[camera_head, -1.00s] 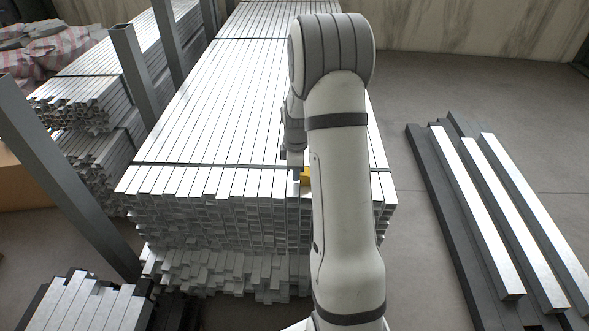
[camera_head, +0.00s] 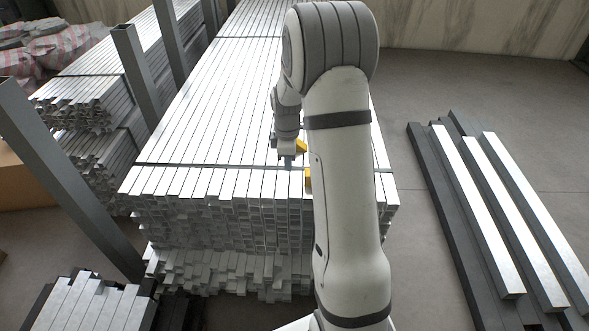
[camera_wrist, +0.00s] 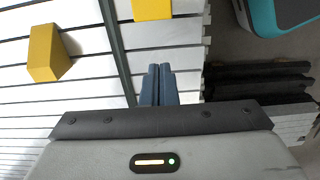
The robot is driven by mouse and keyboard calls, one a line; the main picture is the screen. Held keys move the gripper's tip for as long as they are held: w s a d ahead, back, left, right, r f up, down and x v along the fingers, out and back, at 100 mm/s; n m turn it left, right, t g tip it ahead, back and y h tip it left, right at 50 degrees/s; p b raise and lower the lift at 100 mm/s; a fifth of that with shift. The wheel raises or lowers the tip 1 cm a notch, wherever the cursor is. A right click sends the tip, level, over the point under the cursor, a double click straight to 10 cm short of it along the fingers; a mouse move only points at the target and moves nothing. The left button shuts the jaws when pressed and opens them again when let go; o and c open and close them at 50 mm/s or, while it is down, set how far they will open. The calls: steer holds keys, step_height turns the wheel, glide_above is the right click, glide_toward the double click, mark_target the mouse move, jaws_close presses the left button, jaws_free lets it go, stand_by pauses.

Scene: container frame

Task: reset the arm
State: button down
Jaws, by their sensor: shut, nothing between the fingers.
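My arm stands upright in the middle of the head view and bends over a large stack of silvery square metal tubes (camera_head: 205,120). My gripper (camera_head: 288,162) shows small at the arm's left side, above the near end of the stack. In the wrist view its two blue-grey fingers (camera_wrist: 158,72) are together with nothing between them. The stack's bright tubes also fill the left of the wrist view (camera_wrist: 85,88). My arm hides part of the stack's right side.
Yellow blocks (camera_head: 301,146) (camera_head: 308,180) sit on the stack close to my gripper, both also in the wrist view (camera_wrist: 48,52) (camera_wrist: 153,8). Grey posts (camera_head: 135,75) rise at the left. Long dark and silvery beams (camera_head: 478,200) lie at the right; floor between is clear.

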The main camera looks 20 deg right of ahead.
step_height(320, 180, up, 6)
steer(key=shift+w+f+p, duration=0.1)
steer(key=shift+f+p, duration=0.15)
steer(key=shift+p, duration=0.2)
